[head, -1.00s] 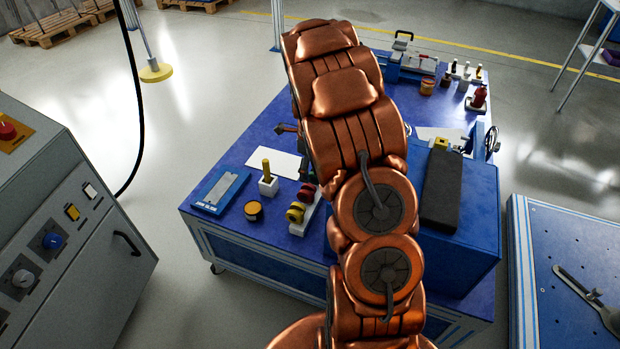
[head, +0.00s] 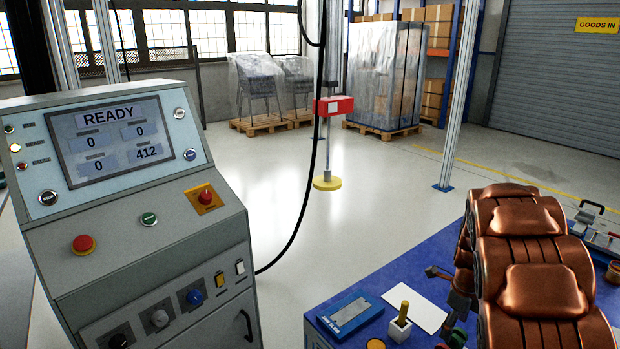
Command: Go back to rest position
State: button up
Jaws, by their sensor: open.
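In the head view, my copper-coloured arm fills the lower right, above a blue workbench (head: 405,268). No held object can be seen.
A grey control console (head: 150,235) with a READY screen (head: 117,140) stands at the left.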

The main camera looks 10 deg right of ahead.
jog(key=s+a+r+n+g, duration=0.1)
jog(key=s+a+r+n, duration=0.9)
jog(key=s+a+n, duration=0.4)
jog(key=s+a+r+n+g, duration=0.1)
jog(key=s+a+n, duration=0.4)
jog(key=s+n, duration=0.35)
jog(key=s+a+r+n+g, duration=0.1)
jog(key=s+a+n, duration=0.5)
jog(key=s, duration=0.4)
notch_tip(320, 180, up, 19)
jog(key=t+p, duration=0.1)
jog(key=p, duration=1.6)
jog(key=shift+w+d+r+n+p, duration=0.2)
jog(key=shift+w+d+n+p, duration=0.15)
jog(key=shift+d+p, duration=0.1)
jog(key=shift+d+f, duration=0.1)
